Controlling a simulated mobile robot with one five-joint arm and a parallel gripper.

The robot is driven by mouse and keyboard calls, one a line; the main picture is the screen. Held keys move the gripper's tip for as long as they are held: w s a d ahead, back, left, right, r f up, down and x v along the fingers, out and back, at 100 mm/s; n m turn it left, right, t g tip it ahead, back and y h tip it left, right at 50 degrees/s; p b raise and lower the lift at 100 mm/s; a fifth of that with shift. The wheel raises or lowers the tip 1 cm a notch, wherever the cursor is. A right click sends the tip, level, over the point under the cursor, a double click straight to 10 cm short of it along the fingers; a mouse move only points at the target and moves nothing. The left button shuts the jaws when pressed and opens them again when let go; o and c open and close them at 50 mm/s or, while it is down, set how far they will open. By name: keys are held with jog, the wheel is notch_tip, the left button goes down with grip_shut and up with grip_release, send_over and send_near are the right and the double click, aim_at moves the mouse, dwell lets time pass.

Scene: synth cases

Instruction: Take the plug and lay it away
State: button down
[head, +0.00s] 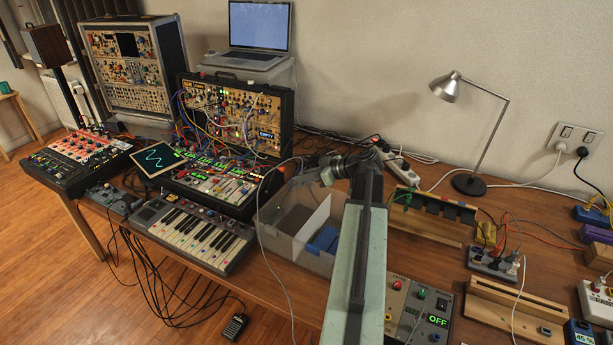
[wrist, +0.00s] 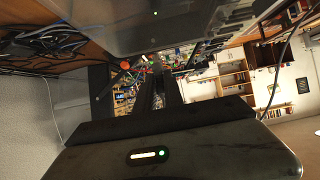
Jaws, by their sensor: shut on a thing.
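My gripper (head: 325,176) hangs at the end of my arm near the middle of the head view, above the back part of a translucent grey bin (head: 276,243). Its dark fingers (wrist: 160,90) show in the wrist view and are shut on the plug. The plug itself is mostly hidden and too small to make out. A thin grey cable (head: 262,238) loops down from near the gripper, past the bin's left side. The bin has a light divider; a blue thing (head: 323,240) lies in its right part.
A synthesizer keyboard (head: 193,233) and patched modules (head: 215,180) stand left of the bin. A wooden rack (head: 432,222), a box reading OFF (head: 436,320) and a power strip (head: 492,263) lie to the right. A desk lamp (head: 468,184) stands behind. My arm hides the bin's right side.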

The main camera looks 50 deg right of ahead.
notch_tip(320, 180, down, 3)
jog(key=shift+r+b, duration=0.15)
jog(key=shift+b, duration=0.7)
jog(key=c, duration=1.4)
grip_release()
jog(key=shift+o, duration=0.2)
jog(key=shift+s+r, duration=0.1)
jog(key=shift+r, duration=0.05)
jog(key=p+v, duration=0.4)
jog(key=v, duration=0.3)
jog(key=shift+s, duration=0.3)
